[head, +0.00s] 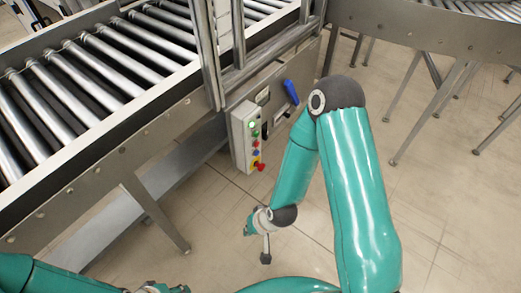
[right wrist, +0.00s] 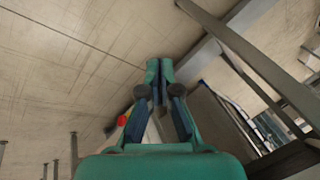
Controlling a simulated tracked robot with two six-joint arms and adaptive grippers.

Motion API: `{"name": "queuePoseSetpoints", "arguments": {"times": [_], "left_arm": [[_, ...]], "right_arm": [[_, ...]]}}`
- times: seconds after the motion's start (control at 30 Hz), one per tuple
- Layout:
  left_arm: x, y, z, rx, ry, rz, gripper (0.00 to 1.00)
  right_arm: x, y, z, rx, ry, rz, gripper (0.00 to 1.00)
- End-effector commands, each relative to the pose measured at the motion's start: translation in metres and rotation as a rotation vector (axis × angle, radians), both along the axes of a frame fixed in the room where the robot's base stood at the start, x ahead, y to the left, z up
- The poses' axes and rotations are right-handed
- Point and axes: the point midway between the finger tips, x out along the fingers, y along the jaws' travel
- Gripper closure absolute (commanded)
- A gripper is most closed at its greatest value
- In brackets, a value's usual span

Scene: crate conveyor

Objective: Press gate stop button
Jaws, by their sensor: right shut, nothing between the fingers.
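A pale control box (head: 241,138) is mounted on the side of the conveyor in the head view. Its front has a column of small coloured buttons, with a lit green one near the top. A larger red button (head: 261,167) on a yellow base sits at the bottom. My right gripper (head: 249,229) is below the box, apart from it and pointing down-left. In the right wrist view its teal fingertips (right wrist: 160,72) are together and empty. A red spot (right wrist: 122,120) shows left of the fingers there. My left gripper (head: 170,289) is mostly cut off at the bottom edge.
A roller conveyor (head: 95,65) with a metal side rail fills the upper left. Upright metal posts (head: 207,50) stand just behind the box. A blue handle (head: 291,92) sits right of it. Another conveyor (head: 420,38) crosses the upper right. The tiled floor is open.

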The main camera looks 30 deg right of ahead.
Motion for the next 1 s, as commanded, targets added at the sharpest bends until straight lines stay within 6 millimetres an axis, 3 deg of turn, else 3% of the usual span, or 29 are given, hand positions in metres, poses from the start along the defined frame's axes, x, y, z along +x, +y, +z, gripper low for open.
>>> {"name": "queuePoseSetpoints", "arguments": {"times": [0.03,0.2,0.4,0.5,0.7,1.0], "left_arm": [[0.000,0.000,-0.040,0.000,0.001,0.001,0.60],[0.000,0.000,-0.111,0.000,0.001,0.001,0.60],[0.000,0.000,-0.189,0.000,0.001,0.001,0.60],[0.000,0.000,-0.221,0.000,0.001,0.001,0.60],[0.000,0.000,-0.259,0.000,0.000,0.001,0.60],[0.000,0.000,-0.265,0.000,0.000,0.001,0.60]], "right_arm": [[0.021,-0.014,-0.028,-0.007,-0.062,-0.076,1.00],[0.087,-0.068,-0.050,-0.017,-0.293,-0.349,1.00],[0.140,-0.140,-0.049,0.007,-0.587,-0.650,1.00],[0.154,-0.172,-0.040,0.029,-0.723,-0.771,1.00],[0.163,-0.215,-0.019,0.069,-0.916,-0.923,1.00],[0.163,-0.228,-0.005,0.087,-0.984,-0.969,1.00]]}}
